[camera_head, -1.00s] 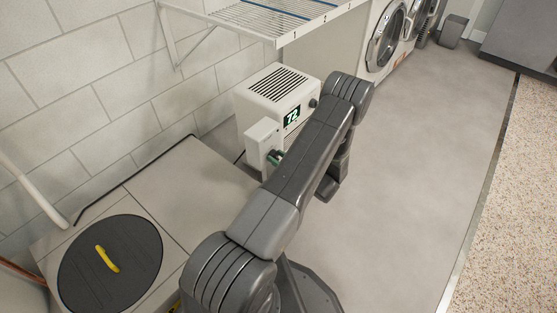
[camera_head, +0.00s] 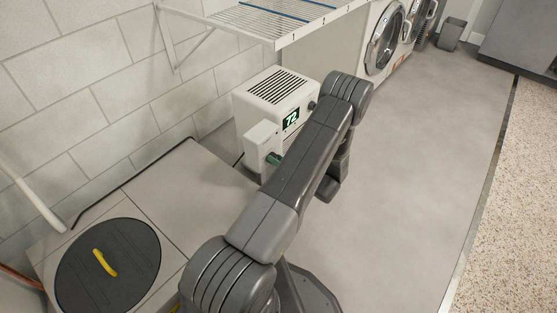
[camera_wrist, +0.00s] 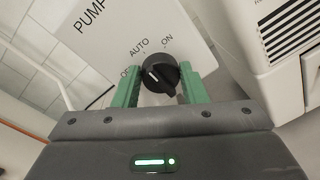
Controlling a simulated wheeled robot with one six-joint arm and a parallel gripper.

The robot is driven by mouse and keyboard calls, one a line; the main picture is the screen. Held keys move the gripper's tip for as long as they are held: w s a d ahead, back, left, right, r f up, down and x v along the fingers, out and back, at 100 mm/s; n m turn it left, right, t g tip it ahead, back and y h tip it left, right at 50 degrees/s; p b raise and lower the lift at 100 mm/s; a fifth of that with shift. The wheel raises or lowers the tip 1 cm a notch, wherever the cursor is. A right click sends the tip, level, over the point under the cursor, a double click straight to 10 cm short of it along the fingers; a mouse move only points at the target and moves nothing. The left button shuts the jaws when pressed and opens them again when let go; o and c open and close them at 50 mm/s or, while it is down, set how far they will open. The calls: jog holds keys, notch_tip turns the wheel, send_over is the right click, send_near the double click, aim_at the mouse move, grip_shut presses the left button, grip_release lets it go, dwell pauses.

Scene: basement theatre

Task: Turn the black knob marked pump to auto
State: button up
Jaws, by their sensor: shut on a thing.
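The black knob (camera_wrist: 160,73) sits on a white panel (camera_wrist: 135,30) marked PUMP, with OFF, AUTO and ON around it. The OFF label is partly hidden by a finger. My gripper (camera_wrist: 160,84) has its two green fingers on either side of the knob and is shut on it. A white mark on the knob faces the left side, towards the OFF and AUTO labels; I cannot tell exactly which it meets. In the head view the white pump box (camera_head: 262,146) stands in front of a white unit, and my arm hides most of the gripper and the knob.
The white unit (camera_head: 275,92) with a green 72 display is close behind the box. A wire shelf (camera_head: 265,20) hangs above. A round dark lid (camera_head: 108,262) with a yellow handle lies at left. The floor (camera_head: 430,130) on the right is clear.

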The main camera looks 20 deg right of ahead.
jog(key=shift+s, duration=0.1)
jog(key=o, duration=1)
jog(key=shift+c, duration=0.2)
jog(key=shift+s+a, duration=0.1)
jog(key=shift+a, duration=0.1)
jog(key=p+v, duration=0.2)
jog(key=v, duration=1.1)
jog(key=shift+s, duration=0.35)
jog(key=shift+w+d+r, duration=0.1)
jog(key=shift+r, duration=0.05)
jog(key=b+x, duration=0.2)
jog(key=x, duration=1.1)
jog(key=shift+w, duration=0.4)
